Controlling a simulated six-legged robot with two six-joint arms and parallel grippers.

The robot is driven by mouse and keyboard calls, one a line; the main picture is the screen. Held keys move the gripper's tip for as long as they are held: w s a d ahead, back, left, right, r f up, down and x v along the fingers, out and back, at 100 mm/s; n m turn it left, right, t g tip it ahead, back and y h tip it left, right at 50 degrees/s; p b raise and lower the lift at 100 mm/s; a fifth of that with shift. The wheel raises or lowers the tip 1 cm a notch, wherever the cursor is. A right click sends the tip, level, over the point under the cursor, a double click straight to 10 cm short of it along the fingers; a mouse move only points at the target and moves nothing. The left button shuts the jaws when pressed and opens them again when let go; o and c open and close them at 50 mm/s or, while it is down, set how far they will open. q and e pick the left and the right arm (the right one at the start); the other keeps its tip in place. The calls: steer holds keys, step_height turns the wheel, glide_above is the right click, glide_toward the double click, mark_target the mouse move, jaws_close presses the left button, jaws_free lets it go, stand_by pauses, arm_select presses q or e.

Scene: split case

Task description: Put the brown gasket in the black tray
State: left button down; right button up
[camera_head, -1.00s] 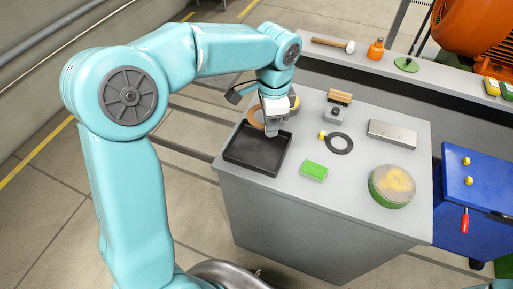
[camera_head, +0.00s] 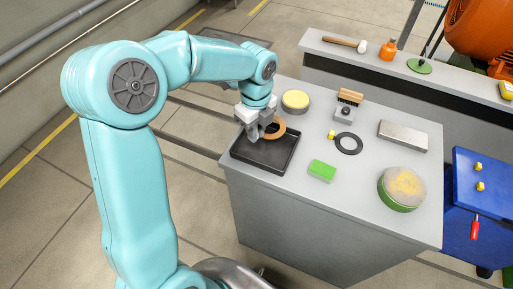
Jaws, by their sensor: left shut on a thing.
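The black tray (camera_head: 262,158) lies at the left end of the grey cabinet top. My left gripper (camera_head: 258,131) is over the back part of the tray and shut on the brown gasket (camera_head: 279,129), a ring that sticks out to the right of the fingers. The gasket is tilted and partly hidden by the fingers. It appears to be above the tray; whether its lower edge touches the tray I cannot tell. My right gripper does not show.
On the cabinet top (camera_head: 290,195) are a round tin (camera_head: 295,101), a brush (camera_head: 349,96), a black ring (camera_head: 348,144), a green block (camera_head: 321,170), a metal block (camera_head: 403,136) and a large round tin (camera_head: 402,188). A blue cabinet (camera_head: 476,205) stands at the right.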

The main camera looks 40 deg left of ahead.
mark_target(255, 156)
arm_select(q)
step_height(255, 156, down, 8)
steer(key=shift+r, duration=0.15)
stand_by(0.3)
steer(key=shift+f, duration=0.2)
steer(key=c, duration=1.4)
jaws_free()
step_height(255, 156, up, 12)
steer(key=shift+r, duration=0.25)
steer(key=shift+s+f, duration=0.1)
